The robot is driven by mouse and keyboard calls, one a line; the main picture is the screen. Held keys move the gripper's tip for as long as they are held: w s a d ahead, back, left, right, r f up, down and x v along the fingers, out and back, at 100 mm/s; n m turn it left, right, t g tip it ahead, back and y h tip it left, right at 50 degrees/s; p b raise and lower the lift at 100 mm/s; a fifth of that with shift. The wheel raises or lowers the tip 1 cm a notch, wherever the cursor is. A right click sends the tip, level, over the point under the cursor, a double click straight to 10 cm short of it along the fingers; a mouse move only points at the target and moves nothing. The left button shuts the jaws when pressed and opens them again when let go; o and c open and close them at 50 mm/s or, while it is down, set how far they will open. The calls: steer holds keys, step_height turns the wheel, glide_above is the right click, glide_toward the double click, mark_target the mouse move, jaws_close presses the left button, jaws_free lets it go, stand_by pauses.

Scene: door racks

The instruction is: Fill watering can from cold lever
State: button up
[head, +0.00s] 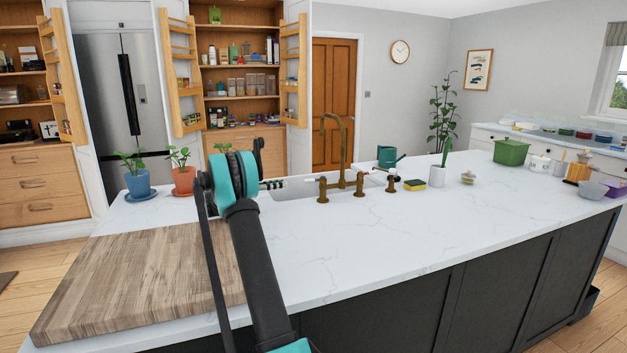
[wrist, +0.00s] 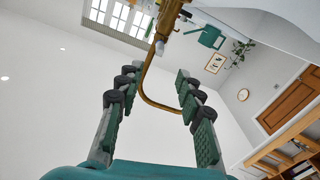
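A brass tap (head: 341,150) with a tall curved spout stands at the island's sink. One white-tipped lever (head: 311,179) is on its left and another white-tipped lever (head: 392,178) on its right. A teal watering can (head: 387,156) stands behind the right lever, apart from the spout. My gripper (head: 274,184) is left of the left lever, over the sink's near left side. In the wrist view my gripper (wrist: 155,88) is open and empty, and a white lever tip (wrist: 159,47) shows ahead between the fingers. The watering can (wrist: 211,37) also shows there, rolled by the camera angle. Which lever is cold cannot be told.
The sink (head: 290,187) lies beside my gripper. A yellow sponge (head: 414,184) and a white plant pot (head: 437,176) are right of the tap. Potted plants stand at the left, near a wooden board (head: 150,270). The counter's front middle is clear.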

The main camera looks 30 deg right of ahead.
mark_target(316, 179)
steer(key=x, duration=1.6)
steer(key=shift+s+d+f, duration=0.1)
steer(key=shift+d, duration=0.05)
steer(key=shift+c, duration=0.5)
jaws_close()
